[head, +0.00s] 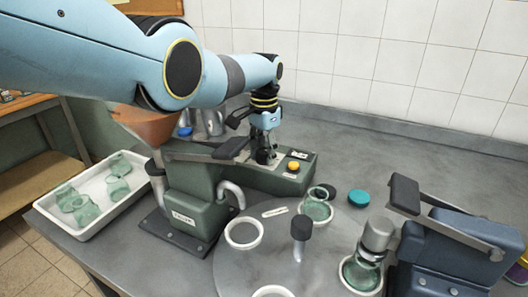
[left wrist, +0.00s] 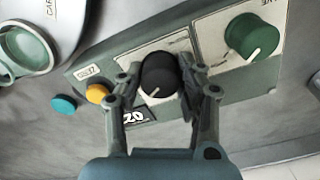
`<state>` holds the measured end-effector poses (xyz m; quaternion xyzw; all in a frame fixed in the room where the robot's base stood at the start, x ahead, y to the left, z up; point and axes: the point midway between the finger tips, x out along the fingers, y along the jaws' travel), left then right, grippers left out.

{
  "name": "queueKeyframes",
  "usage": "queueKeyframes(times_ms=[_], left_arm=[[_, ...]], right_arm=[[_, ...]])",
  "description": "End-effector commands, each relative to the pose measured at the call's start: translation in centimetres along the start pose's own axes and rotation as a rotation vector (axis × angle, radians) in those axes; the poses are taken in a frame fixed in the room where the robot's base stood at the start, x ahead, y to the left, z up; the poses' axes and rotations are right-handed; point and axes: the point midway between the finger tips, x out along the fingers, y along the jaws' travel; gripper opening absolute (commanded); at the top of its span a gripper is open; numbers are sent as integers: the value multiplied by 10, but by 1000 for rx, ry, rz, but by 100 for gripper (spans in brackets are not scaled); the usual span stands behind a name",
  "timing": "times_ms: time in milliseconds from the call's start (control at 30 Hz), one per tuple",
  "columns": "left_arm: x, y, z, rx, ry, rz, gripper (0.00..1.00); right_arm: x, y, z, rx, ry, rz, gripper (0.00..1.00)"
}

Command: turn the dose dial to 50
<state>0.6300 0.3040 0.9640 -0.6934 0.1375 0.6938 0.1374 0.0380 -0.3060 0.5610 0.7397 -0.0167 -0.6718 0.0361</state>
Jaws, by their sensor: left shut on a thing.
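My left gripper (head: 266,152) reaches down onto the green dosing machine (head: 195,205). In the left wrist view, its fingers (left wrist: 159,72) are shut on a black dial (left wrist: 158,78), one on each side. A white pointer line shows on the dial; its printed scale is mostly hidden by the fingers. A small dark display (left wrist: 135,115) beside the dial reads "20", perhaps partly covered. A green dial (left wrist: 250,38) with its own white plate is to the right, apart from the fingers. My right gripper is not in view.
An orange button (left wrist: 97,93) is beside the held dial. A round turntable (head: 240,275) carries glass jars (head: 317,208). A teal lid (head: 359,198) lies nearby. A blue lever machine (head: 440,255) stands at right, a white jar tray (head: 97,212) at left. The back right counter is clear.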

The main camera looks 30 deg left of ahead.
Motion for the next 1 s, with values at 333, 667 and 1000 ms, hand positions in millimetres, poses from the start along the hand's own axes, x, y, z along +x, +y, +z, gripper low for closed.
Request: queueKeyframes(times_ms=[333, 667, 1000], left_arm=[[0, 0, 0, 12, 0, 0, 4], [0, 0, 0, 11, 0, 0, 59], [-4, 0, -1, 11, 2, -1, 59]], right_arm=[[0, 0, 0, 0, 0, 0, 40], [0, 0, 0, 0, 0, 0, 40], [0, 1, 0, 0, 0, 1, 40]])
